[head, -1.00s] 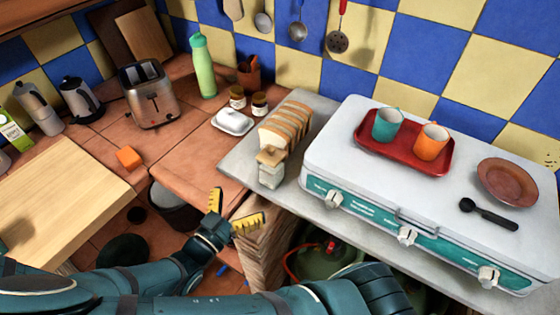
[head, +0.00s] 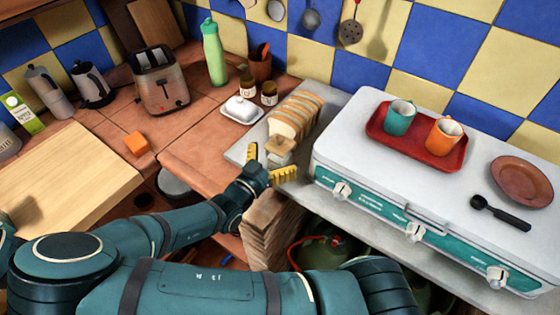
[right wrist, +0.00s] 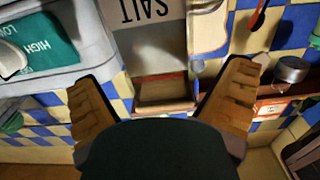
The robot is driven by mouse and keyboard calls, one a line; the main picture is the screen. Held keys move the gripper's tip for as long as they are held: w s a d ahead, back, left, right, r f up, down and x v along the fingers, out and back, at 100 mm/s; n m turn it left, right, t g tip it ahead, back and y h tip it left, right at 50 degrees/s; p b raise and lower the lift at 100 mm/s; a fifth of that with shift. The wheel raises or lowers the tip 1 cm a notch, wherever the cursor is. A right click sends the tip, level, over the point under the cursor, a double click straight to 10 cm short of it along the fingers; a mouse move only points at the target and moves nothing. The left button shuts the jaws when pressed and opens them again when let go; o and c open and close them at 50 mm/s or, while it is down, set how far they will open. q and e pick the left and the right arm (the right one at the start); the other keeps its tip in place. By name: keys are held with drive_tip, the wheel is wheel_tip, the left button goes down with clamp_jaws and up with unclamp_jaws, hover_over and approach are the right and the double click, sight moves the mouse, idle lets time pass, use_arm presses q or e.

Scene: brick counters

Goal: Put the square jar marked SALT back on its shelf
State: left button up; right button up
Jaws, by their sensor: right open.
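The square jar (right wrist: 157,45) marked SALT shows upside down in the right wrist view. It has a pale body and a wooden lid. In the head view its wooden lid (head: 280,146) shows in front of the sliced loaf, and my right gripper partly hides the body. My right gripper (head: 274,163) is open, its yellow-padded fingers spread at the near side of the jar. In the right wrist view the jar lies between the two fingers, with gaps on both sides. My left gripper is not in view. I cannot make out the jar's shelf.
The loaf (head: 296,115) is close behind the jar. A white stove (head: 335,150) with a red tray (head: 418,148) of two cups is to the right. A butter dish (head: 240,110) and small jars (head: 269,93) stand behind left. The tiled counter (head: 190,160) has some free room.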

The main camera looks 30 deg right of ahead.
drive_tip(key=shift+x, duration=1.1)
drive_tip(key=c, duration=1.4)
drive_tip(key=shift+r, duration=0.1)
wheel_tip(320, 180, up, 10)
drive_tip(key=p, duration=0.2)
drive_tip(key=shift+p, duration=0.3)
drive_tip(key=shift+a, duration=0.1)
